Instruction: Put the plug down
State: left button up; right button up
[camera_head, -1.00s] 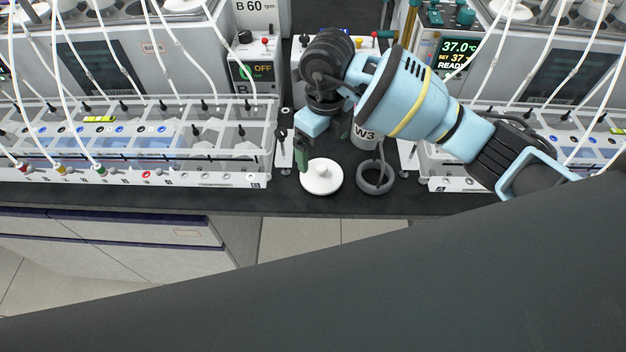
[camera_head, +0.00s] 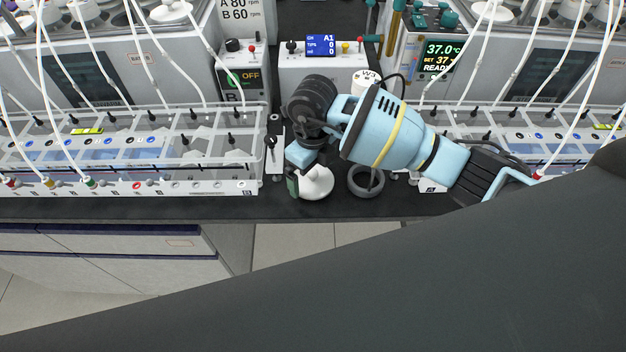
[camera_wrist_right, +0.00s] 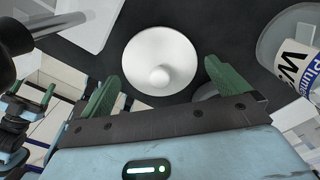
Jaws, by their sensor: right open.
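A white round disc with a small knob, which looks like the plug (camera_head: 318,180), rests on the dark counter near its front edge. It also shows in the right wrist view (camera_wrist_right: 150,52), lying knob up just beyond my fingertips. My right gripper (camera_head: 300,180) is at the disc's left side, partly covering it in the head view. In the wrist view its green fingers (camera_wrist_right: 165,75) are spread apart, with nothing clamped between them. My left gripper (camera_wrist_right: 32,90) shows small at the wrist view's left edge, its green fingers apart; it is outside the head view.
A grey ring (camera_head: 366,181) lies right of the disc. A container labelled W3 (camera_head: 366,80) stands behind my right arm. Clear racks with tubes (camera_head: 130,188) stand left and right. A control box with a blue display (camera_head: 322,62) is behind. The counter's front edge is close.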

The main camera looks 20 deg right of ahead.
jog(key=shift+f, duration=0.55)
jog(key=c, duration=0.8)
jog(key=shift+c, duration=0.2)
jog(key=shift+r, duration=0.1)
jog(key=shift+r, duration=0.55)
notch_tip(320, 180, up, 2)
jog(key=shift+r, duration=0.25)
jog(key=s+a+r, duration=0.1)
jog(key=s+a, duration=0.8)
jog(key=s, duration=0.4)
jog(key=shift+s, duration=0.2)
